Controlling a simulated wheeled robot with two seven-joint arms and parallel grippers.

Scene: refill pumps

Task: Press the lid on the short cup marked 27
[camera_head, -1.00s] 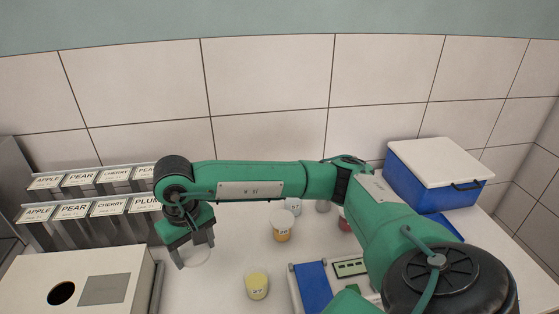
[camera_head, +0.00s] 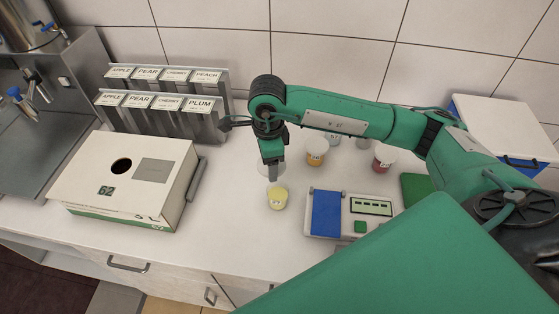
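A short cup (camera_head: 277,199) with a yellow top face stands on the white counter, upright; its number is too small to read surely. My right gripper (camera_head: 273,174) points down just behind it. A pale, see-through round lid (camera_head: 262,170) shows at its fingertips and has travelled with it, so the gripper appears shut on the lid. The lid is behind the cup in the picture and apart from it. One finger hides part of the lid. My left gripper is not in view.
An orange cup (camera_head: 316,158), a pale cup (camera_head: 333,139) and a red cup (camera_head: 383,160) stand behind right. A device with a blue pad (camera_head: 326,213) is right of the yellow cup. A white box (camera_head: 125,180) is left. Labelled dispensers (camera_head: 165,115) stand at the back.

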